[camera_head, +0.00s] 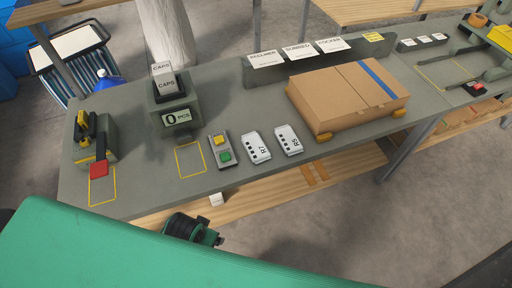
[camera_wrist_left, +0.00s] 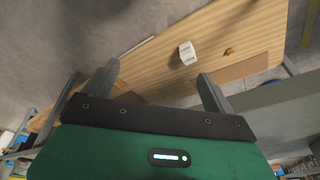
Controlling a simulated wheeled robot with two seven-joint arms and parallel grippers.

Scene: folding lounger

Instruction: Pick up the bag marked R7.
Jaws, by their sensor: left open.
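The bag marked R7 (camera_head: 257,147) is a small white packet with dark marks. It lies flat on the grey bench top, right of a box with a yellow and a green button. A similar bag marked R5 (camera_head: 288,140) lies close to its right. My left gripper (camera_wrist_left: 157,70) is open in the left wrist view, with nothing between its fingers. It faces a wooden shelf (camera_wrist_left: 235,30) with a small white block (camera_wrist_left: 187,54) on it. Neither bag can be made out in that view. My right gripper is not in view.
A caps dispenser (camera_head: 172,100) and a red-lever device (camera_head: 97,145) stand farther left. The bench front edge is just before the bags.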

